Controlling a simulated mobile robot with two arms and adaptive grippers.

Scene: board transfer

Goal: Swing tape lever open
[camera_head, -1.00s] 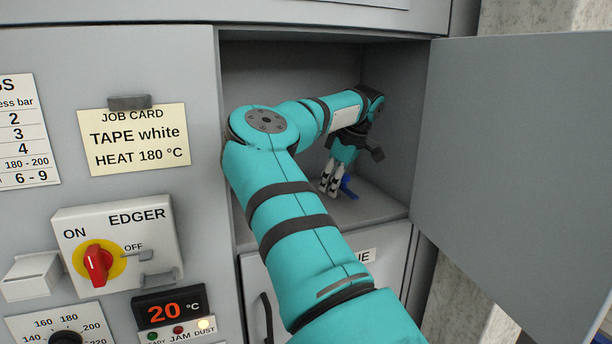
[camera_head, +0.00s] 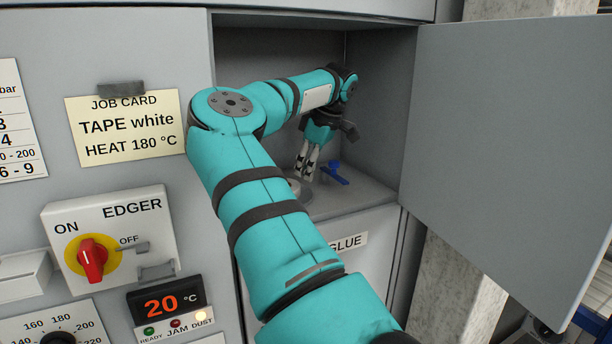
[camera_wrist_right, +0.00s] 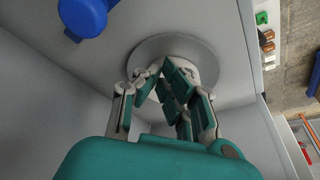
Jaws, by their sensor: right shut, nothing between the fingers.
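The blue lever (camera_head: 336,174) stands on the floor of the open compartment, with a raised knob at one end and a flat arm reaching to the right. In the right wrist view part of the blue lever (camera_wrist_right: 84,17) shows at the top left, cut off by the frame. My right gripper (camera_head: 304,175) points down inside the compartment, just left of the lever and apart from it. Its fingers (camera_wrist_right: 164,72) are shut and empty, over a pale round disc (camera_wrist_right: 190,46). My left gripper is not in view.
The compartment door (camera_head: 510,150) stands open at the right. A job card (camera_head: 123,128) reads TAPE white, HEAT 180 °C. The EDGER switch box (camera_head: 110,240) and a 20 °C display (camera_head: 163,304) are at the left. A GLUE panel (camera_head: 348,242) lies below the compartment.

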